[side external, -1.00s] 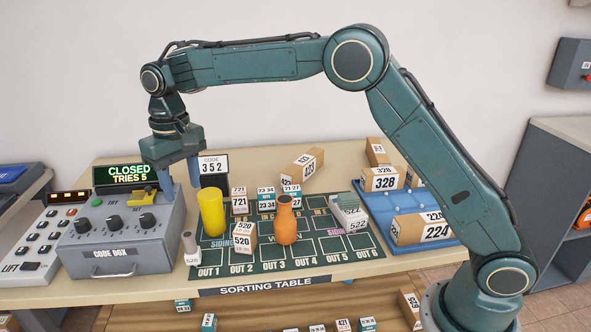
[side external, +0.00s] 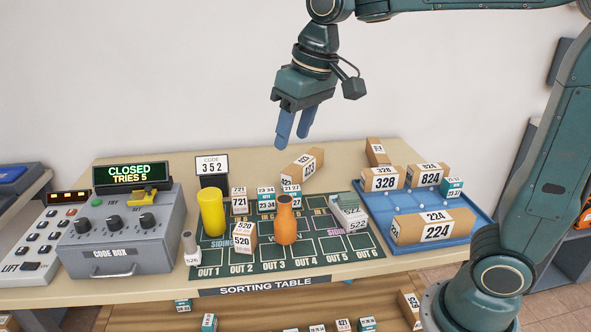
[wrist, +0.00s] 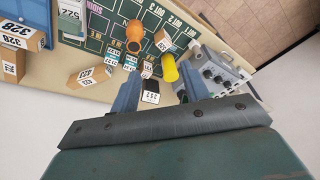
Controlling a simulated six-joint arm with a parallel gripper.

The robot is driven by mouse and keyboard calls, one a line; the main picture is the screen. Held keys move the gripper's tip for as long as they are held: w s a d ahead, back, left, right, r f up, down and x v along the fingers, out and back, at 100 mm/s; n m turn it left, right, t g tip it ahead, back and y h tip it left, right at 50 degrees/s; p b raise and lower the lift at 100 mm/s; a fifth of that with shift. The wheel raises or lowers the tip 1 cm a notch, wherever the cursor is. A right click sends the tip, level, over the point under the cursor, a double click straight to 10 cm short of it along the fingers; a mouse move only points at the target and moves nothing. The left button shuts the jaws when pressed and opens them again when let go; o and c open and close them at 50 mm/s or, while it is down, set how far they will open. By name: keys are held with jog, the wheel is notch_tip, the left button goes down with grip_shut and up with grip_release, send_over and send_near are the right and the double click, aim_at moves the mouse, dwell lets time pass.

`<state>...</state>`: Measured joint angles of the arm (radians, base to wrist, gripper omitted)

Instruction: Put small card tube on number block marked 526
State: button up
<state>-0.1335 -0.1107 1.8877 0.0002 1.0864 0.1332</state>
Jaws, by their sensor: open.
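A small grey card tube (side external: 189,241) stands upright at the front left of the green sorting mat. It appears to rest on a small white number block (side external: 193,259), whose label looks like 526 but is small. My gripper (side external: 291,141) is open and empty, raised above the back of the table, well to the right of the tube and apart from it. In the wrist view my gripper's two fingers (wrist: 160,72) are spread with nothing between them.
A yellow cylinder (side external: 212,212), a block marked 520 (side external: 243,238) and an orange vase (side external: 285,221) stand on the mat (side external: 330,257). The code box (side external: 120,232) is at left, its display reading CLOSED. A blue tray (side external: 375,209) with several parcels is at right.

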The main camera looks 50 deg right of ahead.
jog(key=s+d+f+t, duration=0.1)
jog(key=s+d+f, duration=0.1)
jog(key=s, duration=0.6)
jog(key=s+d+f+t, duration=0.1)
jog(key=s+d+f, duration=0.1)
jog(key=s, duration=0.7)
jog(key=shift+s+d+f, duration=0.25)
jog(key=shift+d+f, duration=0.1)
jog(key=shift+f, duration=0.4)
